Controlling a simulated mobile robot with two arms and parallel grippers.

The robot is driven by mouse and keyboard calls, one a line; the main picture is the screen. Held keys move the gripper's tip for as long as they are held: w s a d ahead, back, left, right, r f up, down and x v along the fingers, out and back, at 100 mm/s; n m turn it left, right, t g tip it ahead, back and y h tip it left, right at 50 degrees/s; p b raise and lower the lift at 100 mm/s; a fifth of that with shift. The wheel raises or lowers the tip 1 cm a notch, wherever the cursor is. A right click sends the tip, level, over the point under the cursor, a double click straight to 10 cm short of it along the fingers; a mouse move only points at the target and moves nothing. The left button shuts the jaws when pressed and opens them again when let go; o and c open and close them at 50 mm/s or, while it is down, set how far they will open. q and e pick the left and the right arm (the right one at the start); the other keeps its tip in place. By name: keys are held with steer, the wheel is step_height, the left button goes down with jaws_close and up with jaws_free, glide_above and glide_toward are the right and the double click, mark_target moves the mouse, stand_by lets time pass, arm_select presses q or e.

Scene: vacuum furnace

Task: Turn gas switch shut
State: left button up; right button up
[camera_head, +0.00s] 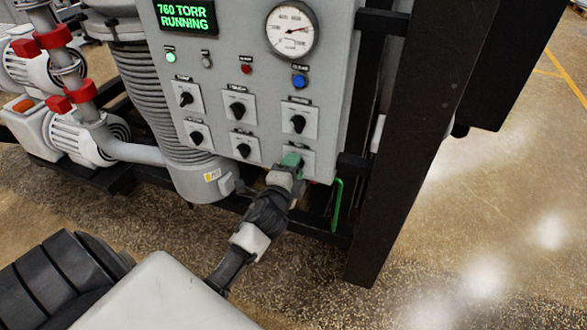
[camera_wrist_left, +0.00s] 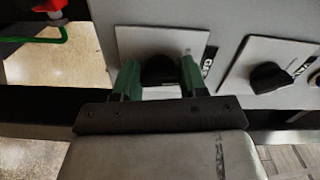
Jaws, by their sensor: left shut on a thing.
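The grey control panel (camera_head: 235,70) stands upright and carries several black rotary switches on light plates. My left gripper (camera_head: 291,160) is at the lower right switch plate (camera_head: 307,163) in the head view. In the left wrist view my left gripper (camera_wrist_left: 158,78) has its two green fingers on either side of a black knob (camera_wrist_left: 160,70) and is shut on it. The knob's plate label (camera_wrist_left: 208,62) is only partly readable and looks like "GAS". The knob's pointer direction is hidden by the fingers. My right gripper is not in view.
A neighbouring black knob (camera_wrist_left: 268,77) sits close by in the wrist view. The display (camera_head: 186,16) reads "760 TORR RUNNING". A pressure gauge (camera_head: 292,30) and a blue button (camera_head: 299,81) are above. A black frame post (camera_head: 415,130) stands right of the panel.

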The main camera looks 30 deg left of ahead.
arm_select(q)
steer(key=shift+f+n, duration=0.1)
steer(key=shift+n, duration=1.9)
steer(key=o, duration=0.9)
steer(key=b+v, duration=0.2)
steer(key=v, duration=0.8)
steer(key=shift+s, duration=0.4)
